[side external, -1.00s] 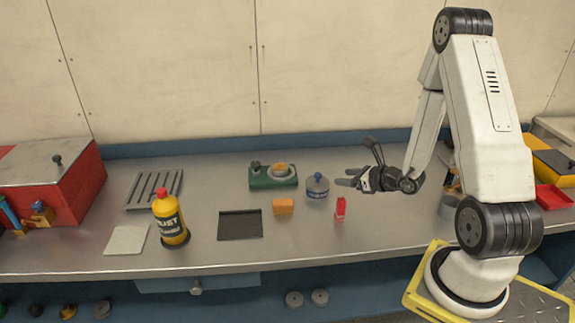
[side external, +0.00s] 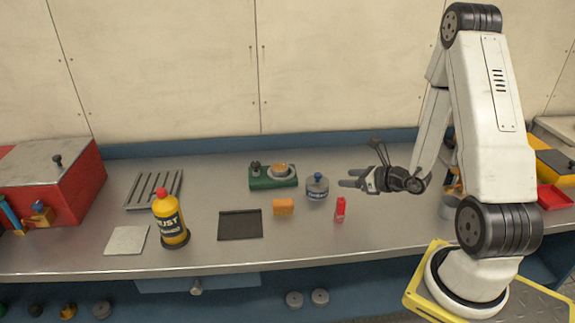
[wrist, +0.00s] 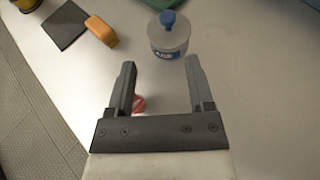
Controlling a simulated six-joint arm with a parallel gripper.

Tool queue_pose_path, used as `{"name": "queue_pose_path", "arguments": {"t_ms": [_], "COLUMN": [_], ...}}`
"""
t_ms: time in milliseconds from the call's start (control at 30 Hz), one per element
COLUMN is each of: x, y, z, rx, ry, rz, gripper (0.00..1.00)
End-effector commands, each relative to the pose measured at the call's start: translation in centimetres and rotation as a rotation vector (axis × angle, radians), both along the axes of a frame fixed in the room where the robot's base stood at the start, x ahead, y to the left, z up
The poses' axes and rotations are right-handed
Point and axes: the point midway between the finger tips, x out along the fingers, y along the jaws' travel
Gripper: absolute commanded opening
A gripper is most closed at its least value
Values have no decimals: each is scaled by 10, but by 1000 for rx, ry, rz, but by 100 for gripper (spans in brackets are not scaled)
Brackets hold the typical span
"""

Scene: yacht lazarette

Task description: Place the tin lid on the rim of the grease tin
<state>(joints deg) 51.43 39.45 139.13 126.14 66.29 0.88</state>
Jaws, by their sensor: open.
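A short round grey tin with a blue label (side external: 317,193) stands upright on the counter; I take it to be the grease tin. It also shows in the wrist view (wrist: 167,53). A grey disc with a blue knob, which looks like the tin lid (side external: 317,180), is on top of it, about level; it also shows in the wrist view (wrist: 157,33). I cannot tell how closely it meets the rim. My gripper (side external: 349,178) is open and empty, to the right of the tin and apart from it. In the wrist view, the tin is beyond the open fingertips (wrist: 161,62).
A red object (side external: 340,209) stands near the gripper; one finger partly hides it in the wrist view. An orange block (side external: 283,207), black tray (side external: 240,224) and yellow bottle (side external: 170,222) are left of the tin. A green stand (side external: 262,183) is behind.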

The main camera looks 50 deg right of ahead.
Motion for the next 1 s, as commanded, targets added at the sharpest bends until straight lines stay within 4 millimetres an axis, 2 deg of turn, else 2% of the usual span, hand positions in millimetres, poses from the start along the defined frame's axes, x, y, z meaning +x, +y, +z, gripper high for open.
{"name": "queue_pose_path", "arguments": {"t_ms": [167, 333, 600, 800, 1000], "x": [6, 7, -15, -39, -61], "y": [30, 78, 149, 179, 192], "z": [5, 11, 16, 16, 16], "rx": [-32, -102, -299, -499, -743], "ry": [24, 68, 146, 191, 214], "rz": [158, 424, 912, 1254, 1570], "gripper": [68, 68, 68, 68, 68]}}
